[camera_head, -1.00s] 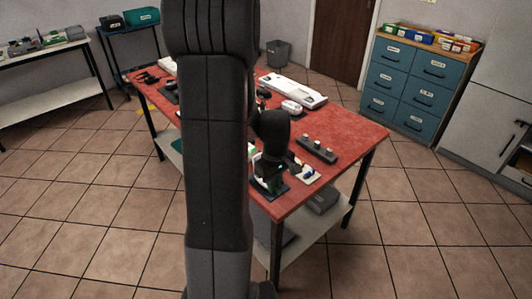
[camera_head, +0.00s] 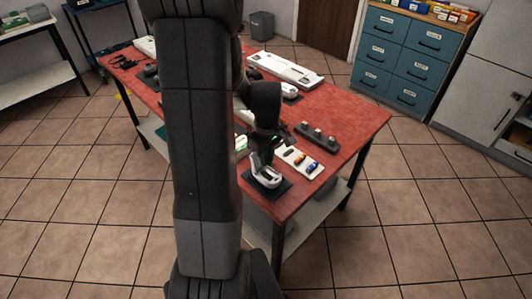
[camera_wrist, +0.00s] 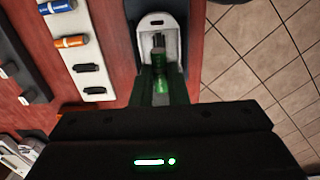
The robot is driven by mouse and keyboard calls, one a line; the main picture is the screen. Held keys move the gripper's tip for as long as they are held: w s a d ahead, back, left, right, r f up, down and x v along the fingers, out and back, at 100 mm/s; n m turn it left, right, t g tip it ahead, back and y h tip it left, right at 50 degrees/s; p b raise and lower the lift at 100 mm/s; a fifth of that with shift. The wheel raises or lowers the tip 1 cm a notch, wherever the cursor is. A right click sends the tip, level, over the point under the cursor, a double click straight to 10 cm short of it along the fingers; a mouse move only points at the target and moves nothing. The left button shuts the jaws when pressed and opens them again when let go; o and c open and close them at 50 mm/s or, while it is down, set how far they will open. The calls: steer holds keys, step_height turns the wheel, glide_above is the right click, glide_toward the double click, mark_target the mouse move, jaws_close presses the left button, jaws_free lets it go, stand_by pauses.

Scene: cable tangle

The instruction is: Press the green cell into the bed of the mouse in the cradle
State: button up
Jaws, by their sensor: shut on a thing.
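The mouse (camera_head: 266,177) is white and open-topped, in a dark cradle (camera_head: 284,190) at the table's near corner. In the wrist view the mouse (camera_wrist: 150,20) lies straight ahead of the fingers, with its cradle (camera_wrist: 133,12) around it. My gripper (camera_wrist: 160,84) is shut on the green cell (camera_wrist: 161,58), which overlaps the mouse's open bed in that view. Whether the cell touches the bed cannot be told. In the head view my gripper (camera_head: 262,158) is just above the mouse, and the cell is not clearly visible there.
A white tray (camera_head: 289,153) with blue, orange and black cells lies beside the cradle. A dark block with several pegs (camera_head: 316,135) stands behind it. A white keyboard (camera_head: 285,69) lies farther back on the red table (camera_head: 350,118). The floor beyond the table edge is clear.

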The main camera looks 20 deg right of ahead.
mark_target(267, 176)
steer(key=shift+f+b, duration=1.8)
steer(key=shift+f, duration=0.8)
steer(key=shift+f+b, duration=0.45)
steer(key=o, duration=0.4)
steer(key=shift+o, duration=0.2)
steer(key=shift+r+p, duration=1.35)
steer(key=shift+r, duration=0.45)
steer(key=shift+o, duration=0.3)
